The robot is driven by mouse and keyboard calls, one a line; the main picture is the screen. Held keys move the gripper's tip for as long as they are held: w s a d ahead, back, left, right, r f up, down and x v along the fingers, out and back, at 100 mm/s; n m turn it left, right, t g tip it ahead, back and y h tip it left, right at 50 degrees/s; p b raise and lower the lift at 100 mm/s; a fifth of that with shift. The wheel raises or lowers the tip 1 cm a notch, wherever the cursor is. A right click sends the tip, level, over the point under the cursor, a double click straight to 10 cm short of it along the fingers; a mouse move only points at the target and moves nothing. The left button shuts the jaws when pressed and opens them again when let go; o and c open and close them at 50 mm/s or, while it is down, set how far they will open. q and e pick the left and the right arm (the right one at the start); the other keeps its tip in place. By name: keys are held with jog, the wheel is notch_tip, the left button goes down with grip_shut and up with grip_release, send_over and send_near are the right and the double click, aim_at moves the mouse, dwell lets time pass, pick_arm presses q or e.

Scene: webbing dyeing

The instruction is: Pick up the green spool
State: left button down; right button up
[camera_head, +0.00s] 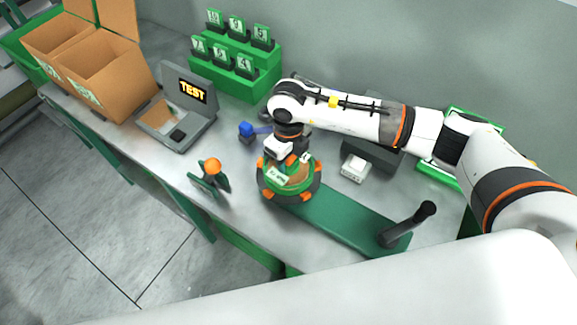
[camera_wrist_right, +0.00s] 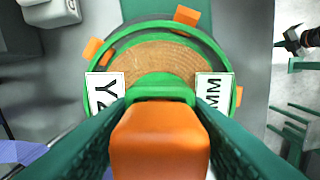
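The green spool (camera_head: 264,188) is a round green ring with orange tabs, a tan inner face and white labels. It sits at the left end of a long green base in the head view. In the right wrist view the spool (camera_wrist_right: 192,30) fills the middle, with an orange grip block (camera_wrist_right: 160,145) standing up toward the camera. My right gripper (camera_head: 289,160) is directly above the spool, pointing down. Its dark green fingers (camera_wrist_right: 160,112) lie against both sides of the orange block with no visible gap. I cannot tell whether the spool is lifted. My left gripper is out of view.
The green base (camera_head: 340,219) carries a dark upright post (camera_head: 408,224) at its right end. An orange-topped tool (camera_head: 211,166) stands left of the spool. A TEST device (camera_head: 190,107), cardboard boxes (camera_head: 95,85) and a green numbered rack (camera_head: 240,75) stand farther back.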

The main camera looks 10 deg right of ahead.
jog(key=shift+r, duration=0.1)
jog(key=c, duration=0.7)
